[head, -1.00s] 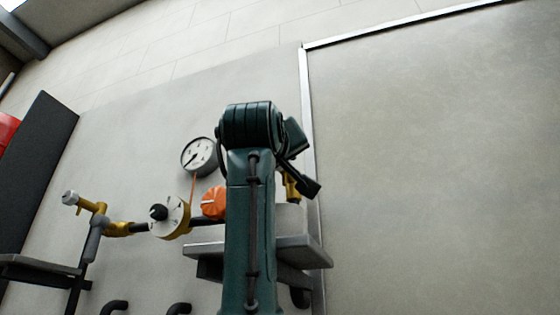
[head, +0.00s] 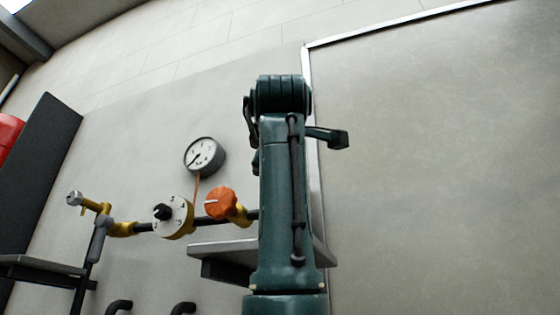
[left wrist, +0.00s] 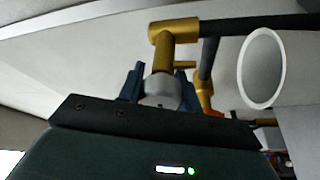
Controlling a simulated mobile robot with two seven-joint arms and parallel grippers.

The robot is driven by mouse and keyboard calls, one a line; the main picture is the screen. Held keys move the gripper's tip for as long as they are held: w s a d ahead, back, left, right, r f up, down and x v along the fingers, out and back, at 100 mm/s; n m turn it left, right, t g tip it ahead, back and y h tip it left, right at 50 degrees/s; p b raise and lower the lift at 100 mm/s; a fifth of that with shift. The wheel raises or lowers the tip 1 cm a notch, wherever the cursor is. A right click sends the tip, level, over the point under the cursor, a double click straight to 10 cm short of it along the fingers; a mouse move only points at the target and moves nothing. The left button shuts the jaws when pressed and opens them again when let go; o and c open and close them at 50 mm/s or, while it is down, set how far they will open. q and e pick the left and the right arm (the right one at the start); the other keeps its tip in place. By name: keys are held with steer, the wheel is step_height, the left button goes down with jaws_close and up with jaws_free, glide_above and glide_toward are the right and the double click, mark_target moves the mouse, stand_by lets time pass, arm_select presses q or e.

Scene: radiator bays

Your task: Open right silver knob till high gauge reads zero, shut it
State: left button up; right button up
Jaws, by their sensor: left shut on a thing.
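My left gripper (left wrist: 161,84) is shut on a silver knob (left wrist: 160,93) on a brass fitting (left wrist: 172,50), with a blue finger on each side. In the head view my left arm hides this gripper and the right silver knob. A round white-faced gauge (head: 204,157) stands left of the arm; its dark needle points to the lower left, but the figures are too small to read. A second silver knob (head: 74,198) sits on the brass fitting at the far left, apart from my arm. My right gripper is not in view.
An orange knob (head: 222,203) and a white dial with a black knob (head: 170,215) sit along the dark pipe. A grey shelf (head: 220,250) is beside my arm. A pale oval thing (left wrist: 262,68) is right of my gripper. The right wall panel (head: 440,150) is bare.

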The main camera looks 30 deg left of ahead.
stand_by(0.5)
arm_select(q)
steer(key=o, duration=0.9)
steer(key=shift+o, duration=0.2)
steer(key=shift+s, duration=0.1)
steer(key=shift+s+d+f, duration=0.1)
steer(key=shift+s+d, duration=0.1)
steer(key=shift+s, duration=0.05)
steer(key=b+v, duration=0.3)
steer(key=v, duration=0.9)
steer(key=shift+s+d, duration=0.15)
steer(key=shift+s, duration=0.05)
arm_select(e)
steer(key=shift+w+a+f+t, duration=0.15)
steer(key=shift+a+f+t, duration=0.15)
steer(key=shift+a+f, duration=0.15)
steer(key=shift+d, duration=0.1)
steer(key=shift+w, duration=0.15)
